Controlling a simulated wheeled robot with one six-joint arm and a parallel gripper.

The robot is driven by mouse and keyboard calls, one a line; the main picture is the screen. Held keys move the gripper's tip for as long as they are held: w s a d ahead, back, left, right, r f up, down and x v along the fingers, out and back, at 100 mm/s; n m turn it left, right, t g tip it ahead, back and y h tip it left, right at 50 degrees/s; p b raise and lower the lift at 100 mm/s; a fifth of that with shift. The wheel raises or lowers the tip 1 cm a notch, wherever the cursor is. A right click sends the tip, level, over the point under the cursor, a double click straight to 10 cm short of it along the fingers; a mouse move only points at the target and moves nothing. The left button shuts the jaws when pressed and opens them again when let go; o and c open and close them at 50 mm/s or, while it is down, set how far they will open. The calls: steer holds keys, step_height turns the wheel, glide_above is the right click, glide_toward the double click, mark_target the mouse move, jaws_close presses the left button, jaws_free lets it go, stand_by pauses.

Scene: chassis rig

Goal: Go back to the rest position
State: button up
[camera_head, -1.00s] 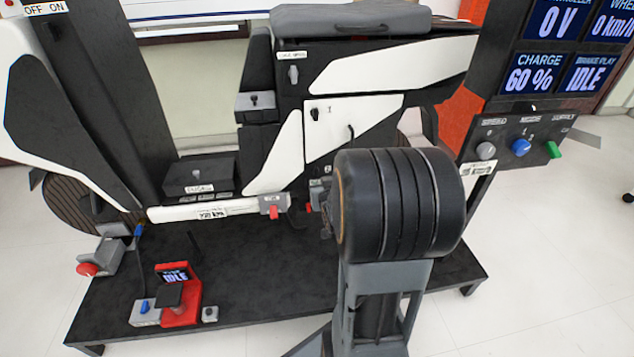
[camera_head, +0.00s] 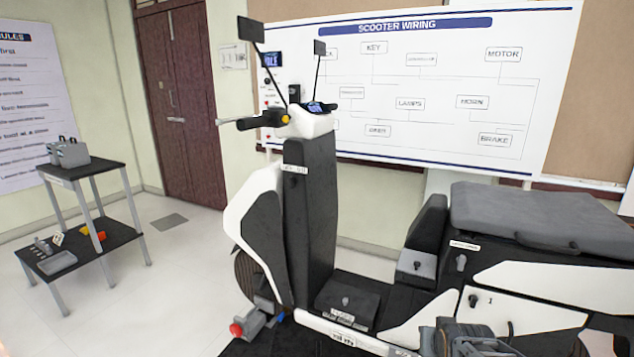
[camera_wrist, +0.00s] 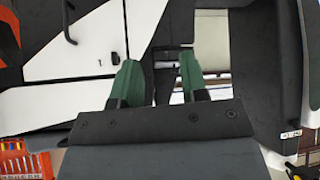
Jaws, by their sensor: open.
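My gripper (camera_wrist: 158,82) shows in the wrist view with its two green-tipped fingers apart and nothing between them. Past the fingers are white and black body panels of the scooter, and a bright gap. The scooter (camera_head: 312,200) stands upright in the head view, with its handlebar, dark front column, white leg shield and grey seat (camera_head: 545,217). Part of my arm (camera_head: 478,340) shows at the bottom right of the head view, in front of the scooter's lower body. My gripper itself cannot be made out there.
A two-level black stand (camera_head: 85,172) with a grey box on top is at the left. A brown door (camera_head: 185,100) and a wiring board (camera_head: 440,85) are behind. Open floor (camera_head: 185,275) lies between stand and scooter.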

steer(key=s+a+r+n+g+p, duration=0.1)
steer(key=s+a+r+p, duration=0.2)
steer(key=r, duration=0.3)
steer(key=s+a+r+g+y+p, duration=0.1)
steer(key=s+a+r+p, duration=0.2)
steer(key=r+p, duration=0.2)
steer(key=s+a+r+n+g+y+p, duration=0.1)
steer(key=s+a+r+g+p, duration=0.1)
steer(key=r+p, duration=0.3)
step_height(320, 180, up, 2)
steer(key=shift+s+a+r+n, duration=0.1)
steer(key=shift+s+a+n, duration=0.2)
steer(key=shift+s+a, duration=0.4)
steer(key=shift+s+d, duration=0.15)
steer(key=shift+d, duration=0.1)
